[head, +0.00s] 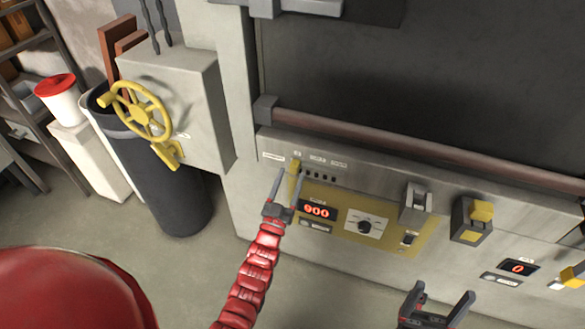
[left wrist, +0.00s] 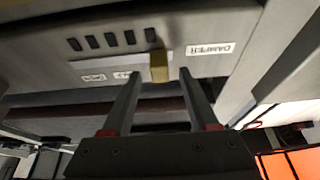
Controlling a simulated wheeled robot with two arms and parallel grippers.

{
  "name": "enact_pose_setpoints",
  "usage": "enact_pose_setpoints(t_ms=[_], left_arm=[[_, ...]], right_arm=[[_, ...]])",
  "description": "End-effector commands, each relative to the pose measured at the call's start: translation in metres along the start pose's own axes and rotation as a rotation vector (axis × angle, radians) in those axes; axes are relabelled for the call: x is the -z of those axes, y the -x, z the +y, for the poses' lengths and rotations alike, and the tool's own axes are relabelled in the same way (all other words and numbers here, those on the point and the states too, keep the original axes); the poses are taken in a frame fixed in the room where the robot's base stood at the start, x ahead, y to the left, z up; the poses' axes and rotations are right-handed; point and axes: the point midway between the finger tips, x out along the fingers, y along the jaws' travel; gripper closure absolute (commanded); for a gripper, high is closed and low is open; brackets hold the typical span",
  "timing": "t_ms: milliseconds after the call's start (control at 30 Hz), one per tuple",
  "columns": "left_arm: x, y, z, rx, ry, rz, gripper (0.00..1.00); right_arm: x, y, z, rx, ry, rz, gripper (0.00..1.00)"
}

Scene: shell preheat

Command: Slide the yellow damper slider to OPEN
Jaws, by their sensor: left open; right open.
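The yellow damper slider (head: 295,166) sits at the left end of a row of dark slots on the furnace front, beside a white label. In the left wrist view the slider (left wrist: 159,66) stands next to the DAMPER label (left wrist: 211,48), with the slots on its other side. My left gripper (head: 288,184) is open at the panel; its two fingers (left wrist: 157,75) point at the slider, which shows between their tips. I cannot tell whether they touch it. My right gripper (head: 445,299) is open and empty, low in front of the furnace.
A yellow panel with a red display (head: 317,211) and a knob (head: 366,225) lies below the slots. A brown bar (head: 400,148) runs above. A yellow handwheel (head: 140,110) and a dark bin (head: 165,190) stand left. The floor in front is clear.

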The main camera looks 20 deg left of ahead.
Motion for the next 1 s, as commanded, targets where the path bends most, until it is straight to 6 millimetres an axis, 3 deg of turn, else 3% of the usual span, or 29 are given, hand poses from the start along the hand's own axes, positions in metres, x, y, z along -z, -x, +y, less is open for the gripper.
enact_pose_setpoints(t_ms=[200, 533, 867, 1000], left_arm=[[0.001, -0.022, 0.000, 0.000, 0.001, 0.002, 0.40], [0.000, -0.024, 0.000, 0.000, 0.001, 0.000, 0.40], [0.000, -0.024, 0.000, 0.000, 0.001, 0.001, 0.99], [0.000, -0.024, 0.000, 0.000, 0.001, 0.001, 1.00]], right_arm=[[0.001, -0.006, 0.000, 0.000, 0.000, 0.000, 0.18], [0.001, -0.006, 0.000, 0.000, 0.000, 0.000, 0.18], [0.001, -0.006, 0.000, 0.000, 0.000, 0.000, 0.18], [0.001, -0.006, 0.000, 0.000, 0.000, 0.000, 0.18]])
